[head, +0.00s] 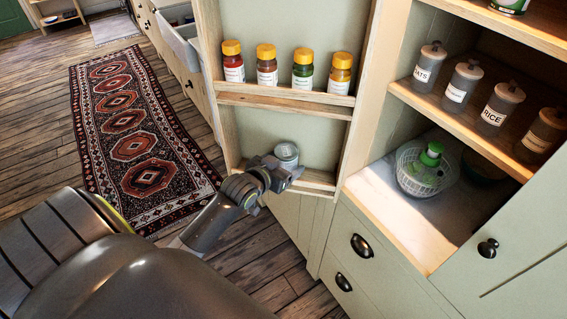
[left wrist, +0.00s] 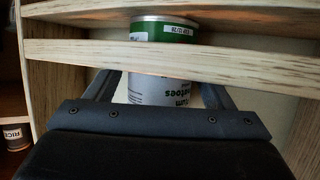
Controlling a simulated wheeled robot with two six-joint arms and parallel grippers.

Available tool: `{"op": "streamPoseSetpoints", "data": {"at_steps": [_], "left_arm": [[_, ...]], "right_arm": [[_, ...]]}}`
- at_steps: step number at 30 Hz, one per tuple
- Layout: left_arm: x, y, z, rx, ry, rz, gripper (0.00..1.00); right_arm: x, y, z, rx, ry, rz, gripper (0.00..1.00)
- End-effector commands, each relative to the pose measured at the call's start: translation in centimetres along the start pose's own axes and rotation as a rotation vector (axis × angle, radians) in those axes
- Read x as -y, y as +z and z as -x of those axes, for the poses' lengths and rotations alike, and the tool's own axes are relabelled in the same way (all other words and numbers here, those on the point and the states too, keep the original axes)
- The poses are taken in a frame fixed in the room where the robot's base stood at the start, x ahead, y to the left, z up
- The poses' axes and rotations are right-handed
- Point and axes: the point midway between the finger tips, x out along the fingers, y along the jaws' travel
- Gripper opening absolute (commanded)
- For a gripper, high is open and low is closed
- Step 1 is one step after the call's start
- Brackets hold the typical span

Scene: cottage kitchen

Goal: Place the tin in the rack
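The tin (head: 287,153) stands upright on the lower shelf of the door rack (head: 318,178), with its grey top showing in the head view. In the left wrist view the tin (left wrist: 160,91) has a white label with dark lettering and a green band, and the rack's wooden rail crosses in front of it. My left gripper (head: 280,172) is at the front of that shelf. Its fingers lie on either side of the tin, with a gap visible at the left finger, so it looks open. My right gripper is not in view.
Several yellow-capped spice jars (head: 266,66) fill the rack's upper shelf. At right, an open cupboard holds labelled jars (head: 494,105) and a white basket (head: 424,170) with a green bottle. The lower rack shelf looks clear beside the tin. A patterned rug (head: 130,140) lies on the floor.

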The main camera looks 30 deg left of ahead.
Motion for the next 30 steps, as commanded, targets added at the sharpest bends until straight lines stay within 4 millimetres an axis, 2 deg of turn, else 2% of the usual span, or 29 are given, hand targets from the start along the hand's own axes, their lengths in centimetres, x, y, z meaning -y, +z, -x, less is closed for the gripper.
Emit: {"op": "streamPoseSetpoints", "data": {"at_steps": [10,14,17,30], "left_arm": [[0.0,-0.2,0.1,0.000,0.000,0.000,0.81],[0.0,-0.1,0.8,0.000,0.000,-0.002,0.81],[0.1,0.0,2.0,0.000,-0.001,-0.003,0.81],[0.0,0.0,9.5,0.001,0.000,-0.003,0.81]], "right_arm": [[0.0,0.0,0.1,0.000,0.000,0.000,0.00],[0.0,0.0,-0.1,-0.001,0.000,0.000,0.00],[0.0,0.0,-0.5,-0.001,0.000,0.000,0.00],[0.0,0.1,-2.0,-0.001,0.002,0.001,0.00]]}}
